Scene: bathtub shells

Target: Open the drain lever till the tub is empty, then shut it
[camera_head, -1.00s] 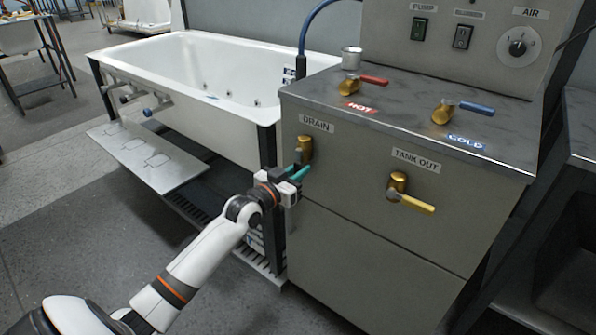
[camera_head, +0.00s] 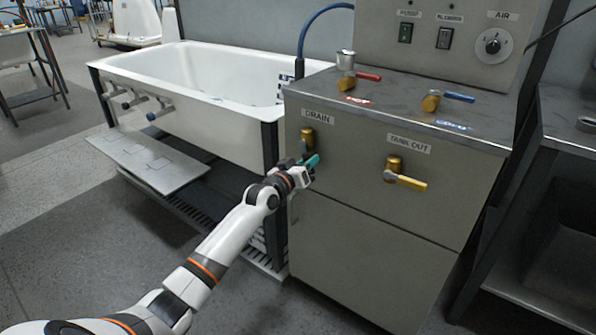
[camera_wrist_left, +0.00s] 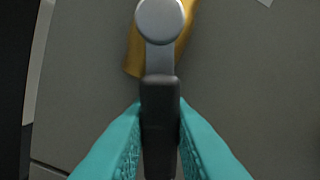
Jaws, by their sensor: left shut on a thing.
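The drain valve (camera_head: 307,138) is a brass body under the DRAIN label on the front of the grey cabinet. My left gripper (camera_head: 311,162) is just below it, with its teal fingers at the cabinet face. In the left wrist view, the teal fingers (camera_wrist_left: 160,130) are shut on the black grip of the drain lever (camera_wrist_left: 159,100), whose grey arm runs up to a round hub over the brass. In the head view the grip is hidden by the gripper. The white tub (camera_head: 190,112) stands left of the cabinet; I cannot tell its water level. My right gripper is not in view.
The tank-out valve with a yellow handle (camera_head: 408,181) is to the right on the same face. A grey panel (camera_head: 150,162) lies below the tub's front.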

